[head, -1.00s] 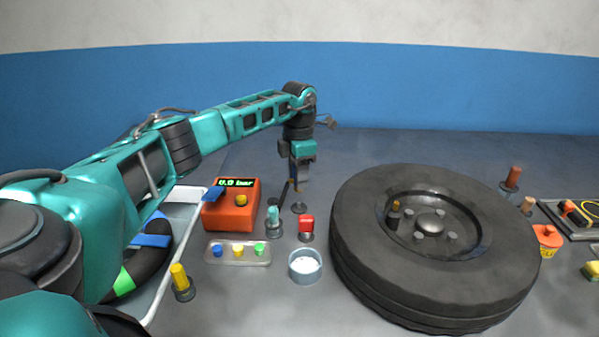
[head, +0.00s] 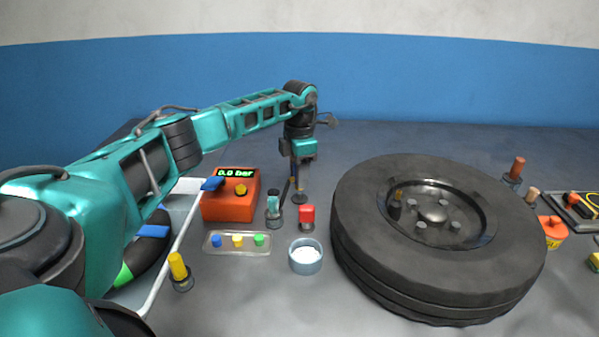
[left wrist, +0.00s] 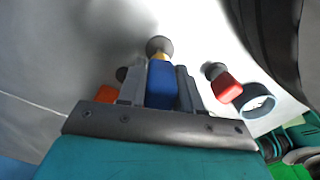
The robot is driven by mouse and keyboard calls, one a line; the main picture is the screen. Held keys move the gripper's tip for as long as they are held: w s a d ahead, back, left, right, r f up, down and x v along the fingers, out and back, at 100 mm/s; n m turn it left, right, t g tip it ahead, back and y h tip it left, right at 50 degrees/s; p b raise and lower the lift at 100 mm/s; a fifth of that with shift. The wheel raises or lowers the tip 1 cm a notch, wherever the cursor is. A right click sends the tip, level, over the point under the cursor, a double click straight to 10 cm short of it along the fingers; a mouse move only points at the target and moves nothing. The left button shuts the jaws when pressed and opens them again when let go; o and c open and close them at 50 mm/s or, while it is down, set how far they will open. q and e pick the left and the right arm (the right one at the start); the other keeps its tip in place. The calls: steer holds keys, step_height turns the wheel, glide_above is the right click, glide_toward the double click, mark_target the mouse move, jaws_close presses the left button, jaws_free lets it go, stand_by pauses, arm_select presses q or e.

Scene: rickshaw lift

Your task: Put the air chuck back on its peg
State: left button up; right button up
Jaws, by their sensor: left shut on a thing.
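The air chuck has a blue body (left wrist: 161,86) and a brass tip, seen in the left wrist view. My left gripper (head: 297,178) is shut on it, one grey finger on each side. The chuck hangs about upright, mostly hidden by the fingers in the head view. Its tip is right over a small round dark base (head: 299,199), which looks like the peg; it also shows in the left wrist view (left wrist: 159,44). Whether the tip touches or sits on it I cannot tell. My right gripper is not in view.
An orange gauge box (head: 230,205) reading 0.0 bar stands left. A teal-topped post (head: 273,207) and a red-topped post (head: 307,215) stand close by. A blue-grey cup (head: 305,258), a tray of coloured caps (head: 237,244) and a large tyre (head: 366,247) lie nearby.

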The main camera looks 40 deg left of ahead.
arm_select(q)
steer(key=shift+f, duration=0.3)
stand_by(0.9)
steer(key=shift+p, duration=0.3)
steer(key=shift+f+b, duration=0.65)
steer(key=shift+f, duration=0.65)
stand_by(1.1)
steer(key=o, duration=1.3)
steer(key=shift+o, duration=0.2)
